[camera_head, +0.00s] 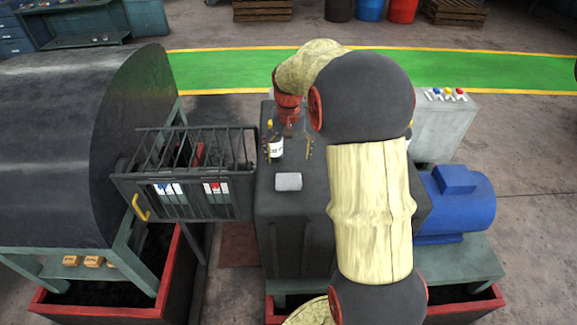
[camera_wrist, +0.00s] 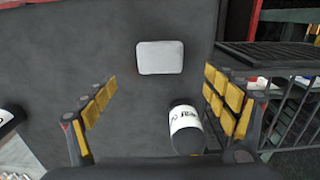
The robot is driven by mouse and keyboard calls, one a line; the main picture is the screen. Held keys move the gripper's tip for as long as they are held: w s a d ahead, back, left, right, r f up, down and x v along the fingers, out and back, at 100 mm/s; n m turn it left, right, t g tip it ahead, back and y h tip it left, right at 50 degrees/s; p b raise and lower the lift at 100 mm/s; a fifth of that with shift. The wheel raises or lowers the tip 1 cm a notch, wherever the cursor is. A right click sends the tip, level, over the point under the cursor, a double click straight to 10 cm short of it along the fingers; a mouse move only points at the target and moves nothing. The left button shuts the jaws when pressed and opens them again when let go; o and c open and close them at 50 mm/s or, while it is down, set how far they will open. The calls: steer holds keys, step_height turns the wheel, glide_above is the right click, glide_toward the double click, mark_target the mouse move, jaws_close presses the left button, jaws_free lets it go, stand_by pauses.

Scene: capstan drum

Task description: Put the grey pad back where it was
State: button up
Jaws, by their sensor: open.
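The grey pad (camera_head: 288,181) is a small, light, rounded rectangle. It lies flat on the dark top of the machine housing (camera_head: 310,215), near the cage side. The pad also shows in the wrist view (camera_wrist: 160,57), ahead of the fingertips and apart from them. My gripper (camera_head: 289,150) is open above the housing, just behind the pad in the head view; its yellow-padded fingers also show in the wrist view (camera_wrist: 160,95). A dark bottle with a white label (camera_head: 276,148) stands near one finger. In the wrist view the bottle (camera_wrist: 186,128) shows between the fingers, nearer the right one.
A dark barred cage (camera_head: 190,180) with tags and a yellow handle adjoins the housing on the left. A large dark drum (camera_head: 70,140) stands beyond it. A blue motor (camera_head: 455,200) and a grey button box (camera_head: 445,125) are at right.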

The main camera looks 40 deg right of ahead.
steer(key=s+a+r+n+t, duration=0.1)
steer(key=s+a+r+n, duration=0.15)
steer(key=a+r, duration=0.35)
steer(key=s+a+r+n+t, duration=0.1)
steer(key=s+a+r, duration=0.35)
steer(key=a, duration=0.25)
steer(key=s+a+r+n+t, duration=0.2)
steer(key=s+a+n+t, duration=0.1)
steer(key=s+a, duration=0.9)
steer(key=shift+s+n+t, duration=0.3)
steer(key=shift+s+n, duration=0.15)
steer(key=shift+s, duration=0.95)
steer(key=shift+d, duration=0.1)
step_height(320, 180, down, 26)
steer(key=b, duration=2.6)
